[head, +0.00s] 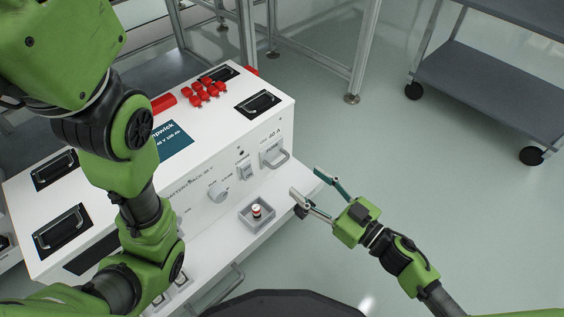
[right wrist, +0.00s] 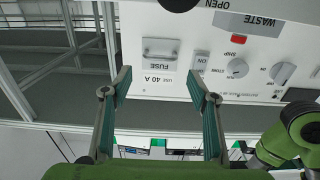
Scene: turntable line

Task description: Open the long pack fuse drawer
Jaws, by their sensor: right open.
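The long white battery pack (head: 215,165) stands on a white bench. Its fuse drawer (head: 270,149), marked FUSE with a pale loop handle (head: 280,161), is at the right end of the front face and looks shut. The drawer shows upside down in the right wrist view (right wrist: 158,50), beyond the fingertips and roughly centred between them. My right gripper (head: 306,182) is open and empty, in front of and a little right of the drawer, apart from the handle. My left arm (head: 140,190) crosses the pack's left part; its gripper is out of view.
A switch (head: 246,170) and a round knob (head: 217,192) sit left of the drawer. A small grey tray (head: 257,214) holding a small red-and-white cylinder is on the bench below. Red pieces (head: 205,92) lie on the pack. A grey cart (head: 490,85) stands back right; the floor between is clear.

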